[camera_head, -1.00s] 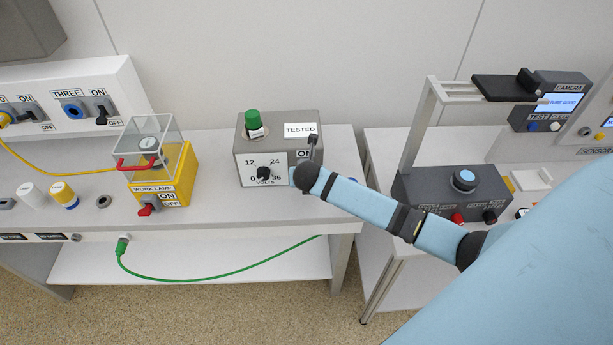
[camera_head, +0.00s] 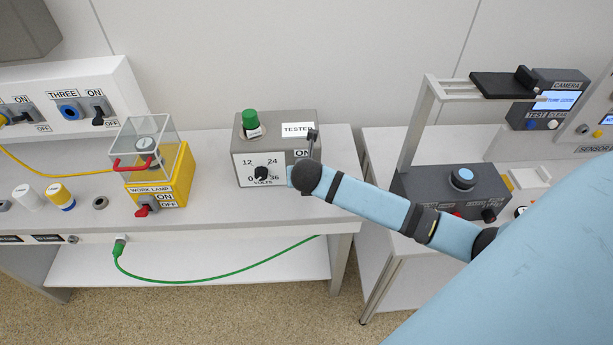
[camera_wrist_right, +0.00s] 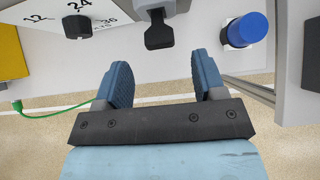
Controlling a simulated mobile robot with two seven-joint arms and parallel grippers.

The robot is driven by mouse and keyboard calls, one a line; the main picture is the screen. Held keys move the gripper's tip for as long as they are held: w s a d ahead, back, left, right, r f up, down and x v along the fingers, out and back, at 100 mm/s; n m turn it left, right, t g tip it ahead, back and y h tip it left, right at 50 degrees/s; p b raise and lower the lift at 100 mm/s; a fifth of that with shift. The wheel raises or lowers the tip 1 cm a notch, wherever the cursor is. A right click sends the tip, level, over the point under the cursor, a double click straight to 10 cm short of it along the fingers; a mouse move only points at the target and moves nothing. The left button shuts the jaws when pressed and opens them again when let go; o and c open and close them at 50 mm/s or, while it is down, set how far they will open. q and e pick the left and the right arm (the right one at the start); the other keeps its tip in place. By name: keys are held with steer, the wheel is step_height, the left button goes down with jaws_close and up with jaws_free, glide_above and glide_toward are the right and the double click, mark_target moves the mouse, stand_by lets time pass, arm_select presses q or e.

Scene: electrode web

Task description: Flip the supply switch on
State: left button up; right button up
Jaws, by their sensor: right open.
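In the right wrist view the black switch lever (camera_wrist_right: 158,34) sticks out toward the bottom of the picture, right of the dial (camera_wrist_right: 77,27). My right gripper (camera_wrist_right: 161,80) is open and empty. Its two blue fingers lie either side of the lever's line, with the lever just beyond the tips, apparently not touching. My left gripper is not in view.
A yellow work lamp box (camera_head: 175,177) with a clear cover and red switch stands left on the bench. A dark box with a blue button (camera_head: 463,178) stands on the right table. A green cable (camera_head: 215,276) hangs below the bench.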

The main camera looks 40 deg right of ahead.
steer(key=v, duration=0.7)
steer(key=shift+s+r, duration=0.1)
